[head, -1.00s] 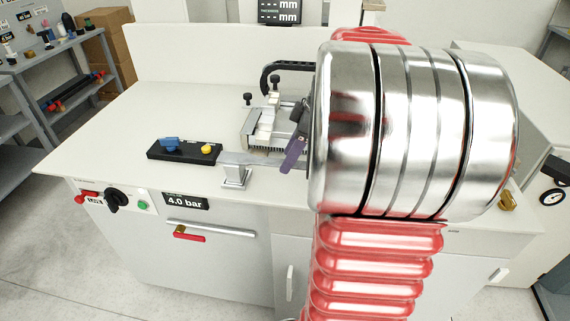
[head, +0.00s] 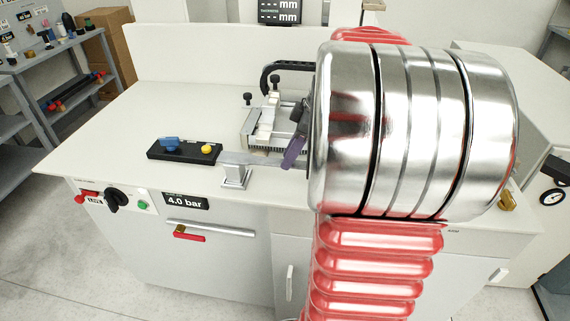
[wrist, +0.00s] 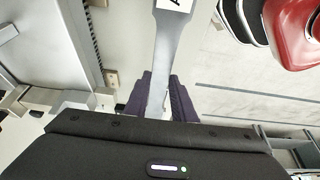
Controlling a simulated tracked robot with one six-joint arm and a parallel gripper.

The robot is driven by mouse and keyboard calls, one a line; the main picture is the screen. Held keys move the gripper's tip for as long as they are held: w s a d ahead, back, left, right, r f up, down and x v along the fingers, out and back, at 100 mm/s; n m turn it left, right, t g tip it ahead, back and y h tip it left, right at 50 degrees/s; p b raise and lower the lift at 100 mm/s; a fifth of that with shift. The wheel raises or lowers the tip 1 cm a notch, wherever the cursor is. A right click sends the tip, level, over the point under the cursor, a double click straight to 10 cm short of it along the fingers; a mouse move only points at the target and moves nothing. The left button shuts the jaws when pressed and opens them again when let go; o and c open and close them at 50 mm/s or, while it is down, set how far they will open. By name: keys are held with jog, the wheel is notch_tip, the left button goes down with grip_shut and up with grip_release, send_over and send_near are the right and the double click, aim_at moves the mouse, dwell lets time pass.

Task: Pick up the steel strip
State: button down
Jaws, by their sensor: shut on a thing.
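The steel strip (wrist: 162,60) is a flat grey bar with a wider end that carries a white label. In the wrist view it runs up from between the two dark purple fingers of my gripper (wrist: 161,97), which are shut on it. In the head view the strip (head: 249,158) lies level over a small metal stand (head: 236,177) on the bench. There my gripper (head: 293,152) is at its right end, partly hidden by my own arm. I cannot tell whether the strip still touches the stand.
A metal fixture with black knobs (head: 268,125) stands behind the strip. The white bench top (head: 130,118) is clear at the left. A 4.0 bar panel (head: 185,201) is on the front.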

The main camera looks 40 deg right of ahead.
notch_tip(320, 180, up, 10)
dwell(0.8)
jog(key=shift+s, duration=0.15)
dwell(0.5)
